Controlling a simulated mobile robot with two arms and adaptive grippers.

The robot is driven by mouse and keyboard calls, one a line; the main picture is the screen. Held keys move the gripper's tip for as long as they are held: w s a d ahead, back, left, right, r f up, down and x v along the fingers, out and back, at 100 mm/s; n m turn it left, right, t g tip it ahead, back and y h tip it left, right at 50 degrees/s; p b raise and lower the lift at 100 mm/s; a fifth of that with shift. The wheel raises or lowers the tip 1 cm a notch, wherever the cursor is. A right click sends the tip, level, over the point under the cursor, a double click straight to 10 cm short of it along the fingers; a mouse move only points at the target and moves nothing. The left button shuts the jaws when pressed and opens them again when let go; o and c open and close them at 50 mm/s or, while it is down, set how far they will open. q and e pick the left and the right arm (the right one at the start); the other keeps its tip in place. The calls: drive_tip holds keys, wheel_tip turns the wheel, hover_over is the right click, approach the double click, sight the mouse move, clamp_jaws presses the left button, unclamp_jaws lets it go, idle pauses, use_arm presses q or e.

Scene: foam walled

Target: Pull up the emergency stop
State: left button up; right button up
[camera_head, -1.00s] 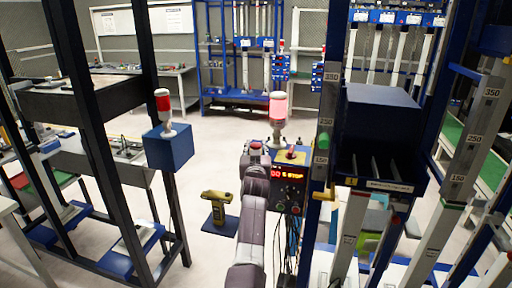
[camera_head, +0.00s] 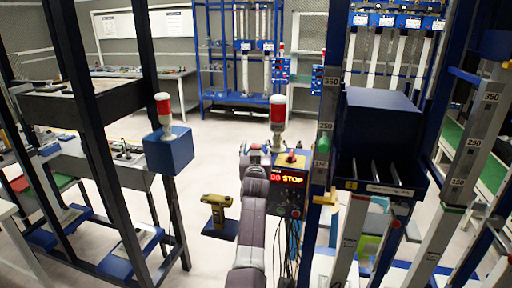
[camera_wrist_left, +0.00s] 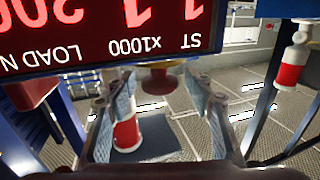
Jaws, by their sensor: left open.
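The emergency stop is a red button on a yellow base (camera_head: 291,157), on top of a dark control box (camera_head: 289,193) with a lit red display. In the left wrist view the red button (camera_wrist_left: 158,80) appears upside down, between the two fingers in the picture. My left gripper (camera_wrist_left: 156,104) is open, with a finger on either side of the button. Contact with it cannot be told. In the head view my left arm's wrist is just left of the box, and the fingers are mostly hidden. My right gripper is not in view.
A red and white signal light (camera_head: 278,115) stands behind the button. A blue rack post (camera_head: 325,130) and dark bin are close to the right. A second signal light (camera_head: 163,110) stands on a blue box at left. A yellow tool (camera_head: 217,208) is below. Cables hang under the control box.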

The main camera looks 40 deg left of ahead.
use_arm(q)
drive_tip(key=v, duration=0.7)
drive_tip(key=shift+s+d, duration=0.1)
drive_tip(key=shift+s, duration=0.05)
idle(0.5)
